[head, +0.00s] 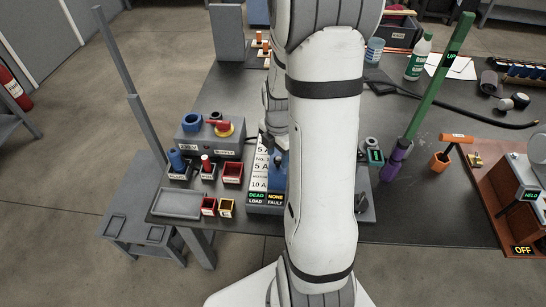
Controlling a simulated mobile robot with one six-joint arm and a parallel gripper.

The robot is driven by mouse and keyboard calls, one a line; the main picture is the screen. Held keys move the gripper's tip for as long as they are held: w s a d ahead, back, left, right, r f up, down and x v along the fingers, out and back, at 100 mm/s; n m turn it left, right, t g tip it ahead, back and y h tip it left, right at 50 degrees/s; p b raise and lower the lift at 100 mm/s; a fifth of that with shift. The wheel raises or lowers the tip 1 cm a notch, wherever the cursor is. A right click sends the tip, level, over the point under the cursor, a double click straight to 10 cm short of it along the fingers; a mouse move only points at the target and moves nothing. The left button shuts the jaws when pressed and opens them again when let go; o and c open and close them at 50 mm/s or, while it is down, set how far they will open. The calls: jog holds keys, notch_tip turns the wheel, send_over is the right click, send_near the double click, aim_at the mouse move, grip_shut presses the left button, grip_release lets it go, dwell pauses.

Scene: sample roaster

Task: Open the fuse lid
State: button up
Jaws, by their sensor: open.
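A grey fuse box (367,212) stands on the dark table, mostly hidden behind my arm. Its front left shows two small displays, DEAD over LOAD and NONE over FAULT. A white label card (260,165) with amp ratings stands at its left. A blue part (281,172) shows beside the card, partly covered by my arm. I cannot make out the fuse lid or whether it is shut. My gripper (272,146) shows only in part, just left of my forearm, above the box near the card. It is open, and its fingertips are mostly hidden.
To the right are a green and purple upright bar (440,75), an orange cup (440,160) and a brown-based machine (510,205).

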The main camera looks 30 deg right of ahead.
jog(key=shift+f, duration=0.35)
jog(key=shift+c, duration=0.6)
grip_shut()
